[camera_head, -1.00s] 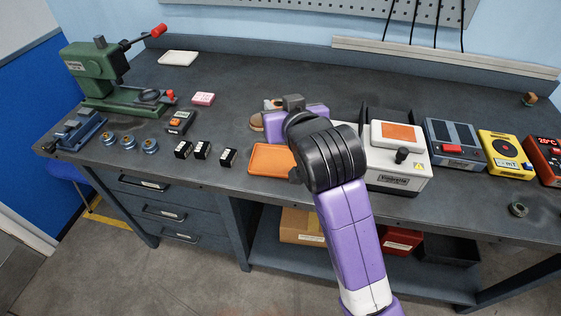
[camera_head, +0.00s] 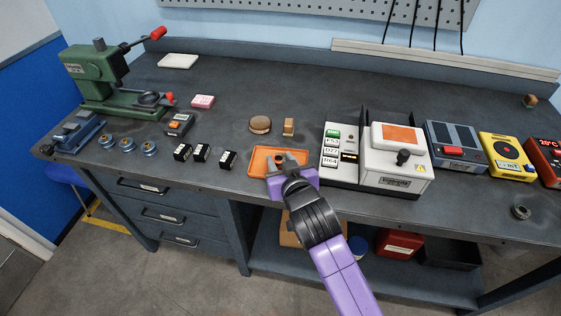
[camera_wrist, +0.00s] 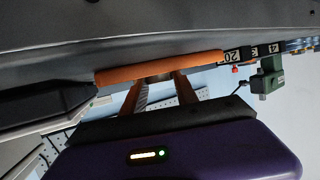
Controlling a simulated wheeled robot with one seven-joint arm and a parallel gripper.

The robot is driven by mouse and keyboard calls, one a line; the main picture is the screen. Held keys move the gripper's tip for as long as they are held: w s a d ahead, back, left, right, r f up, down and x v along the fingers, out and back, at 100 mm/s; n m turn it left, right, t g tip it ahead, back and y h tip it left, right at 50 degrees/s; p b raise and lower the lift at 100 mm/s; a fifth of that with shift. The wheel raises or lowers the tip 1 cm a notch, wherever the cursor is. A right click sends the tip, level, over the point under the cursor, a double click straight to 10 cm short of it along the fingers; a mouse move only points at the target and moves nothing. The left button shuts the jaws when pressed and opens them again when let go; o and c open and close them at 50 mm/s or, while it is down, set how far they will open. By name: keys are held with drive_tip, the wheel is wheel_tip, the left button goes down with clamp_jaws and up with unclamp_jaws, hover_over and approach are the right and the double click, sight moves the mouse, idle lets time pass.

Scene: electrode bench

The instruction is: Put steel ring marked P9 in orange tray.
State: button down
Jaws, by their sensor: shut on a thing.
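The orange tray (camera_head: 257,163) lies flat near the front edge of the bench, left of the white card box. It also shows as an orange band in the wrist view (camera_wrist: 205,60). My gripper (camera_head: 280,160) is over the tray, its fingertips low at the tray's middle. In the wrist view the fingers (camera_wrist: 159,82) hold a small greyish steel ring (camera_wrist: 157,77) between their tips, close to the tray. Its marking cannot be read, and whether it touches the tray floor is unclear.
Behind the tray stand a brown round thing (camera_head: 260,124) and a tan block (camera_head: 289,127). A labelled box (camera_head: 331,152) is close on the right, black blocks (camera_head: 201,152) on the left. Another ring (camera_head: 521,212) lies at far right. The middle back of the bench is clear.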

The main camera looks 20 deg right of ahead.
drive_tip(key=shift+f, duration=0.15)
drive_tip(key=shift+f, duration=0.1)
drive_tip(key=c, duration=0.9)
unclamp_jaws()
drive_tip(key=shift+c, duration=0.2)
drive_tip(key=shift+r, duration=0.25)
drive_tip(key=v, duration=1.2)
drive_tip(key=shift+f, duration=0.15)
